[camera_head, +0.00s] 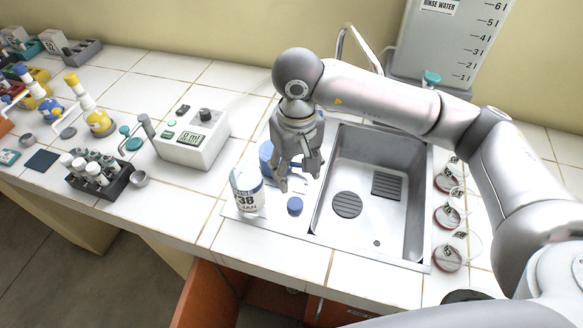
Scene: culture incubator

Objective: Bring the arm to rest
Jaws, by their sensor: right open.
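My right arm reaches in from the right, over the sink, and bends down at the wrist. My right gripper (300,185) points downward with its fingers apart and nothing between them. It hangs over the counter strip left of the sink basin, near a small blue cap (295,206). A clear bottle labelled 38 (248,196) stands just left of the gripper. A blue object (266,158) behind the gripper is partly hidden by it. My left gripper is not in view.
The steel sink (375,228) lies right of the gripper. Several dishes (447,216) line its right side. A rinse water tank (443,50) stands behind. A white device (192,138), a vial rack (98,177) and pipette bottles (99,122) occupy the left counter. An orange cabinet door (205,295) stands open below.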

